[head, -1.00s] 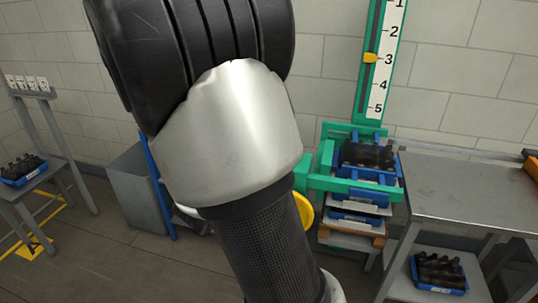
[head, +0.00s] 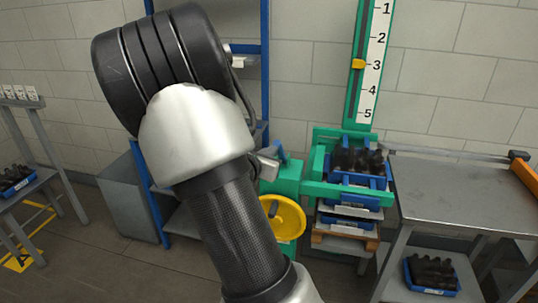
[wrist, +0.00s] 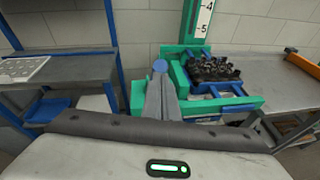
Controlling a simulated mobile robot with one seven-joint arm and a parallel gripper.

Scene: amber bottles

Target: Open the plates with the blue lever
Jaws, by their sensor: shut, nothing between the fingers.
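The green plates (head: 345,192) stand around a blue crate of dark bottles (head: 357,162) at the top of a stack, below the numbered scale. The plates also show in the wrist view (wrist: 222,104). A round blue knob (wrist: 159,66), which looks like the end of the blue lever, shows just beyond my fingertips in the wrist view; the rest of the lever is hidden. My gripper (wrist: 160,80) is shut and empty, pointing at the knob. I cannot tell whether they touch. In the head view my arm hides most of my gripper (head: 268,158).
A yellow handwheel (head: 284,217) is mounted below the green housing. A grey workbench (head: 450,195) stands on the right, with another bottle crate (head: 432,275) underneath. A blue shelf rack (head: 265,75) stands behind my arm.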

